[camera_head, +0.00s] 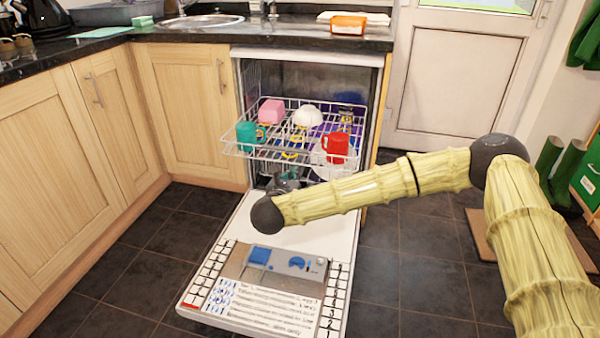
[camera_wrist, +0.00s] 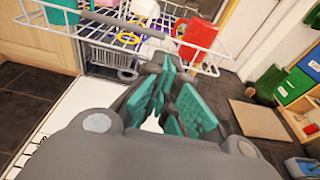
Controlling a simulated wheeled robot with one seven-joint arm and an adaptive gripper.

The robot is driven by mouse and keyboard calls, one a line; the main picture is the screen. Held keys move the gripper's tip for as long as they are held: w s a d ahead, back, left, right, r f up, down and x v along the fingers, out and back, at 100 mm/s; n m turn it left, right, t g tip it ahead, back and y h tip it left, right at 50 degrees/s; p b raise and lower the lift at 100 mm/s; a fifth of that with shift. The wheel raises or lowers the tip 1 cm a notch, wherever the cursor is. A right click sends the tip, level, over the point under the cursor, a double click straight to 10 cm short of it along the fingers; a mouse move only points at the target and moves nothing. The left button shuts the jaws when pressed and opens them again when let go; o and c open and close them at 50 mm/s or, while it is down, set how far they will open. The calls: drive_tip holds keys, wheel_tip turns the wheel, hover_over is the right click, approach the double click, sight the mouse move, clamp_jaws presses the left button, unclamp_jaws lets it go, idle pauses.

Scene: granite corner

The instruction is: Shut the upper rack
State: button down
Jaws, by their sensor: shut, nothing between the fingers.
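The upper rack (camera_head: 240,151) is a white wire rack pulled partly out of the dishwasher, above its lowered door (camera_head: 330,222). It holds a teal mug (camera_head: 246,133), a pink item (camera_head: 271,111), a white bowl (camera_head: 307,116) and a red mug (camera_head: 336,146). In the wrist view the rack (camera_wrist: 100,40) crosses the top, with the red mug (camera_wrist: 200,33) near its right end. My gripper (camera_wrist: 168,65) has teal finger pads and is shut and empty, just in front of the rack's front edge. I cannot tell whether it touches the wire. In the head view my arm mostly hides the gripper.
Wooden cabinets (camera_head: 190,110) stand left of the dishwasher, under a dark granite counter (camera_head: 120,35). The lowered door, with a printed sheet (camera_head: 265,305) on it, occupies the floor in front. Green boots (camera_head: 565,165) stand at far right.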

drive_tip(key=b+x, duration=0.4)
drive_tip(key=x, duration=0.9)
drive_tip(key=shift+w, duration=0.3)
drive_tip(key=shift+d+f, duration=0.1)
